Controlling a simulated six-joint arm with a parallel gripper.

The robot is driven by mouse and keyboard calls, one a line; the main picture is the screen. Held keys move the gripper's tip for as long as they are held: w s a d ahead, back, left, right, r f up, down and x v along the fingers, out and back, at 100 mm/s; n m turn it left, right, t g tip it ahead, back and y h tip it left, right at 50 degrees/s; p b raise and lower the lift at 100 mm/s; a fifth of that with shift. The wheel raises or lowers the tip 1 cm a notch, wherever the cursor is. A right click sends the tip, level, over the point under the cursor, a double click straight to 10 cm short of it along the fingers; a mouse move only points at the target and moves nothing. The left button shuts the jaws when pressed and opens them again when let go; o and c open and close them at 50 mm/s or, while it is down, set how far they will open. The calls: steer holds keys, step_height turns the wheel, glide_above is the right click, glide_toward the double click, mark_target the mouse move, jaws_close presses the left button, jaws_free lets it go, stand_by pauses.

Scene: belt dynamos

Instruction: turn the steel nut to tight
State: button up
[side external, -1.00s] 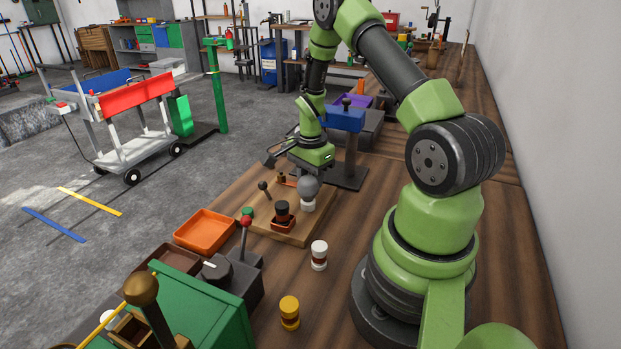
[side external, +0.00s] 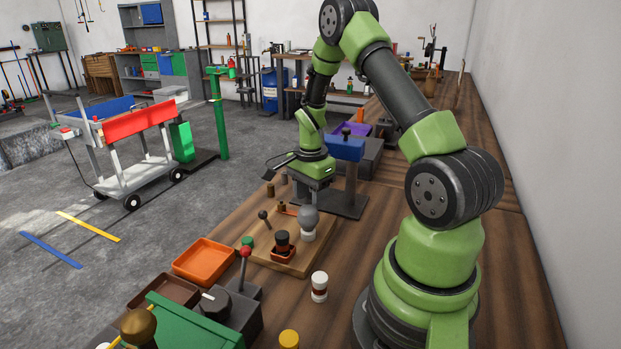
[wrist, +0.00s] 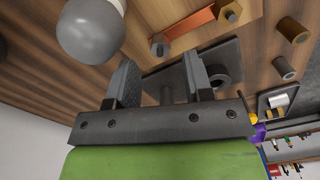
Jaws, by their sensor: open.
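My gripper (wrist: 163,85) is open and empty in the wrist view, its two dark fingers well apart. In the side external view it (side external: 307,180) hangs above the table just beyond the wooden board (side external: 290,263). Two small hex-shaped nuts lie at the board's edge, one at the left (wrist: 160,46) and one at the right (wrist: 230,12) of an orange strip (wrist: 192,29). A dark grey hollow cylinder (wrist: 221,78) shows beside the right finger, over a dark plate. No nut is between the fingers.
A grey ball (wrist: 90,30) on a white base stands close to the left finger. A black-knobbed lever (side external: 265,217) and black knob (side external: 282,238) are on the board. A blue-topped stand (side external: 345,150) is close beside my gripper.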

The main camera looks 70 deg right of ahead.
step_height(320, 180, up, 6)
steer(key=shift+r, duration=0.2)
step_height(320, 180, down, 10)
steer(key=n, duration=1.2)
jaws_close()
